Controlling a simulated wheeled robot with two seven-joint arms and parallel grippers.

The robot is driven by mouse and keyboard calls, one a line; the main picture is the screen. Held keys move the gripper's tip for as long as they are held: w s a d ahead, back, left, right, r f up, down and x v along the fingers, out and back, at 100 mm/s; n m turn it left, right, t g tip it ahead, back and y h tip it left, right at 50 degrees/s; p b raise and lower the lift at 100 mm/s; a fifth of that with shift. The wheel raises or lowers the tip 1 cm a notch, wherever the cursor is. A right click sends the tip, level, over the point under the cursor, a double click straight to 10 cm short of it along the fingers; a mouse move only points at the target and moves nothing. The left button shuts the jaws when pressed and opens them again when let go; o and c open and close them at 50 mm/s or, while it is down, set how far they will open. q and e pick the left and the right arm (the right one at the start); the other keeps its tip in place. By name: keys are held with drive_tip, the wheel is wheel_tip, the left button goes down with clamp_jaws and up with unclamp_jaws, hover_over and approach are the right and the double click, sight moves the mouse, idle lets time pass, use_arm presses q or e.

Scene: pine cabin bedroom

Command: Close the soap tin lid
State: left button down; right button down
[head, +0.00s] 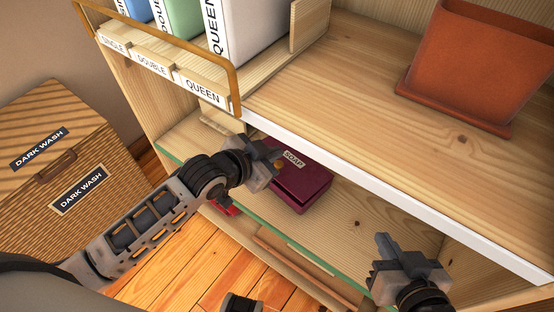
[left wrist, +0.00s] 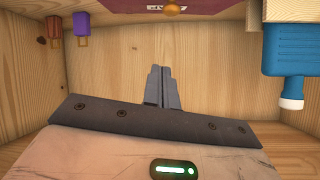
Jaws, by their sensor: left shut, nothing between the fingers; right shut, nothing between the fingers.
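The soap tin (head: 302,188) is a dark maroon box with a SOAP label, on the lower shelf under the white-edged top in the head view. I cannot tell how far its lid stands open. A small orange knob (head: 279,163) shows beside my left gripper. In the left wrist view the maroon tin (left wrist: 125,7) runs along the top edge, with the orange knob (left wrist: 172,9) on it. My left gripper (head: 274,156) is shut and empty, close to the tin's left side; contact is unclear. My right gripper (head: 383,252) is shut and empty, in front of the shelf, right of the tin.
The upper shelf's white edge (head: 400,203) overhangs the tin. A terracotta pot (head: 476,65) and a labelled binder rack (head: 160,62) stand above. A Dark Wash box (head: 62,165) is at left. A blue bottle (left wrist: 289,50) and a purple item (left wrist: 81,28) show in the left wrist view.

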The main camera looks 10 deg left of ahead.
use_arm(q)
drive_tip(key=b+x, duration=0.1)
drive_tip(key=x, duration=0.3)
drive_tip(key=f, duration=0.2)
drive_tip(key=shift+s+a+f, duration=0.1)
drive_tip(key=shift+a+f, duration=0.2)
drive_tip(key=shift+a, duration=0.05)
drive_tip(key=shift+s+a+f+b, duration=0.1)
drive_tip(key=shift+a+f+b, duration=0.15)
drive_tip(key=shift+f+b, duration=0.25)
drive_tip(key=shift+f, duration=0.15)
use_arm(e)
drive_tip(key=shift+a+f, duration=0.25)
drive_tip(key=shift+f, duration=0.95)
